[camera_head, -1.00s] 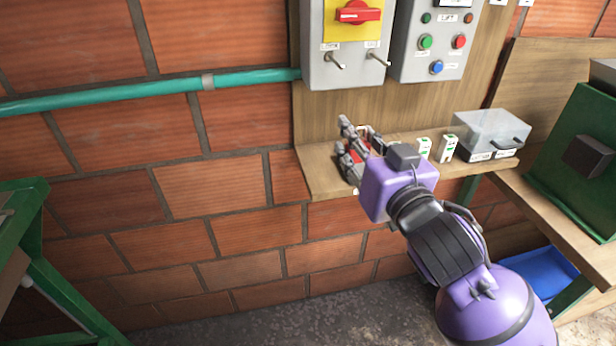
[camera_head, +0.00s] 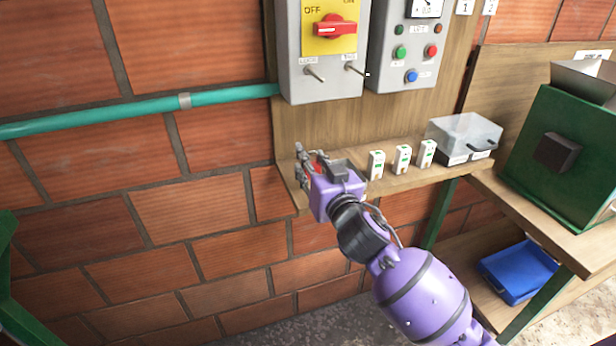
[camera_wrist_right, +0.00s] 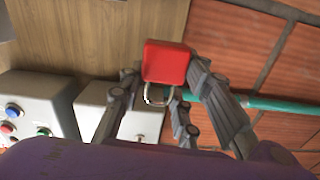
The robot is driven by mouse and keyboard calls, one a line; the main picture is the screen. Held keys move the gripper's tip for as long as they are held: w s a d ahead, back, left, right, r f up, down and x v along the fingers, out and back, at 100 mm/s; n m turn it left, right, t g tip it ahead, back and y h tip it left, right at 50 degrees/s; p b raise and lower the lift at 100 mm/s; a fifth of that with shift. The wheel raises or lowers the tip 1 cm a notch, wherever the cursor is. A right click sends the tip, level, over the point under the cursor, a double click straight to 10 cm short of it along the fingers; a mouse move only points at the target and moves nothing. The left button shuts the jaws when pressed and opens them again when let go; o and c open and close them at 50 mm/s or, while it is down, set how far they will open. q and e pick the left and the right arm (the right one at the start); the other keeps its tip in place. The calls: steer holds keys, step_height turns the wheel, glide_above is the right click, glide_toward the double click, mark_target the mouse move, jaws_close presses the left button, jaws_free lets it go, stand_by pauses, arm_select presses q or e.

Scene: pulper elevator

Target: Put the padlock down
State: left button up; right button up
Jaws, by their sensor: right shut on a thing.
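A red padlock (camera_wrist_right: 167,62) with a metal shackle shows between the fingers of my right gripper (camera_wrist_right: 165,85) in the right wrist view. The fingers are shut on it. In the head view my right gripper (camera_head: 308,165) is at the left end of the wooden shelf (camera_head: 290,188), under the grey switch box. Only a little red of the padlock shows there, the rest is hidden by the fingers and wrist. I cannot tell whether the padlock touches the shelf. My left gripper is not in view.
Several small white tagged blocks (camera_head: 402,159) stand on the shelf, right of my gripper. A clear lidded box (camera_head: 465,135) is further right. Above are a grey box with a red rotary switch (camera_head: 335,26) and a button panel (camera_head: 415,50). A blue tray (camera_head: 518,270) sits lower right.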

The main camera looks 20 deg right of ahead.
steer(key=shift+w+f, duration=0.7)
steer(key=shift+f, duration=0.15)
steer(key=shift+w+f, duration=0.4)
steer(key=shift+s+f+b, duration=0.1)
steer(key=shift+f+b, duration=0.25)
steer(key=shift+f, duration=1.05)
steer(key=shift+f, duration=0.1)
steer(key=shift+f, duration=0.15)
steer(key=o, duration=1.2)
